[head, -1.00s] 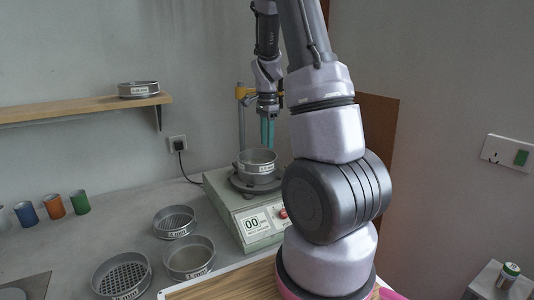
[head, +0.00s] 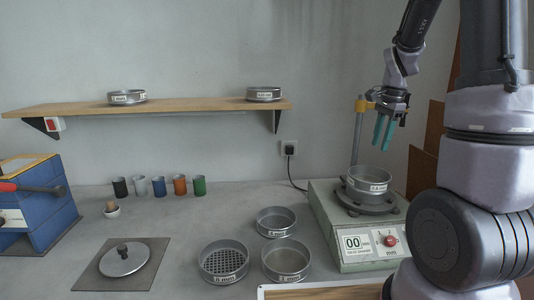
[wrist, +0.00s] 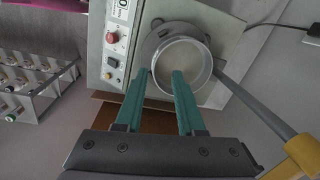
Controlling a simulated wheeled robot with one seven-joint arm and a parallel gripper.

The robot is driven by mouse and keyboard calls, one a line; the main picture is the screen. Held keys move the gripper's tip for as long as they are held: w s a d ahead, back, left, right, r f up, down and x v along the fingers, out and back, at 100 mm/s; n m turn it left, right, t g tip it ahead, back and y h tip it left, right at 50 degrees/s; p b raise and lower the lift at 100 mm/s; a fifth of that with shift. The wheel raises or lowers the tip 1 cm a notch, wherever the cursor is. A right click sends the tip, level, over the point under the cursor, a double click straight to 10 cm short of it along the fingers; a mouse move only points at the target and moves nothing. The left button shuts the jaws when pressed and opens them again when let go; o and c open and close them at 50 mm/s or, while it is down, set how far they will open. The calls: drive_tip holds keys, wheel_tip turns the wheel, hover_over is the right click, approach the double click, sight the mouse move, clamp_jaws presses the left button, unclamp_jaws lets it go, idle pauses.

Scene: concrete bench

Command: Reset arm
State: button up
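My gripper (head: 384,131) hangs above the sieve shaker (head: 345,235) in the head view, its two green fingers pointing down. In the wrist view my gripper (wrist: 160,78) has its fingers apart with nothing between them. A sieve (head: 369,180) sits on the shaker's round plate below the fingertips; the same sieve shows in the wrist view (wrist: 181,62), just beyond the fingertips. The fingers look clear of it. The shaker's display reads 00.
Three sieves (head: 223,262) stand on the bench left of the shaker. Two more sieves (head: 127,97) sit on the wooden shelf (head: 190,106). A yellow-clamped post (head: 359,130) rises behind the shaker. Several coloured cups (head: 180,186), a lid (head: 123,260) and a blue box (head: 35,210) are further left.

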drive_tip(key=s+a+r+n+t, duration=0.3)
drive_tip(key=s+a+r+n, duration=0.2)
drive_tip(key=s, duration=0.4)
drive_tip(key=s+a+r+n+t+y, duration=0.1)
drive_tip(key=s+a+r+n+t, duration=0.2)
drive_tip(key=s+a+r+n, duration=0.3)
drive_tip(key=s+a+r, duration=0.1)
drive_tip(key=s+r, duration=0.2)
drive_tip(key=s, duration=0.1)
drive_tip(key=shift+a+r, duration=0.35)
drive_tip(key=shift+a, duration=0.05)
